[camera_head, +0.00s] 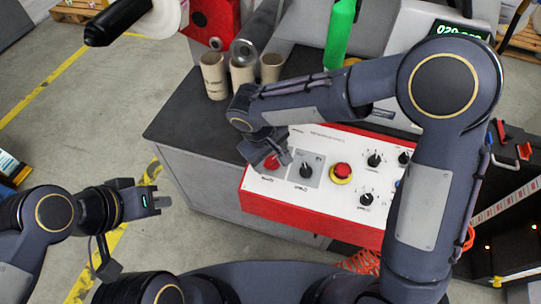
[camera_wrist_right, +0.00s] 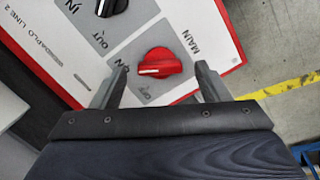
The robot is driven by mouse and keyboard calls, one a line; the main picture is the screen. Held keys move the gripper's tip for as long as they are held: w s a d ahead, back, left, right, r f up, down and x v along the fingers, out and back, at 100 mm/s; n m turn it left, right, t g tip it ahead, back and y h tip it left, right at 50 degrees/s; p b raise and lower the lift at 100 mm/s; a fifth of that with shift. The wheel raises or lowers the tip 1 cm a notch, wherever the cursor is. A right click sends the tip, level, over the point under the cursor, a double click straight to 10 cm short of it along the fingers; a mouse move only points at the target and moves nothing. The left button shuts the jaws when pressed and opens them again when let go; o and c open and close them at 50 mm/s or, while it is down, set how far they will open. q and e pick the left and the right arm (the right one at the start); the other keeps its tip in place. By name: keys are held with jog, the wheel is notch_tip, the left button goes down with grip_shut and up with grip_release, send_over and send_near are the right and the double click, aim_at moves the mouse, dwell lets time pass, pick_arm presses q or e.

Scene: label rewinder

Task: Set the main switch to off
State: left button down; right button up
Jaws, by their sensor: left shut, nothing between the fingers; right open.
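The main switch is a red rotary knob (camera_wrist_right: 162,62) on a grey plate, with the word MAIN beside it in the right wrist view. Its white mark points left in that view, toward a label that looks like ON, partly hidden by a finger. In the head view it shows as a red knob (camera_head: 271,162) at the left end of the white control panel (camera_head: 322,150). My right gripper (camera_wrist_right: 161,76) is open, with its fingertips on either side of the knob and gaps visible. My left gripper (camera_head: 161,202) is shut and empty, away from the panel at the left.
Beside the switch is a black knob (camera_head: 306,170) marked IN and OUT. A red emergency button (camera_head: 342,172) on yellow and more black knobs are farther right. Cardboard cores (camera_head: 213,75) and a green bottle-like object (camera_head: 340,35) stand behind. Floor at left is open.

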jog(key=shift+x, duration=1.05)
jog(key=shift+c, duration=0.3)
jog(key=c, duration=0.9)
jog(key=shift+c, duration=0.2)
jog(key=shift+n, duration=0.3)
jog(key=n, duration=0.2)
jog(key=n+b, duration=0.1)
jog(key=n, duration=0.2)
jog(key=shift+t+h, duration=0.3)
jog(key=shift+t, duration=0.1)
jog(key=n, duration=0.6)
jog(key=shift+t, duration=0.4)
jog(key=shift+o, duration=0.2)
jog(key=shift+n, duration=0.3)
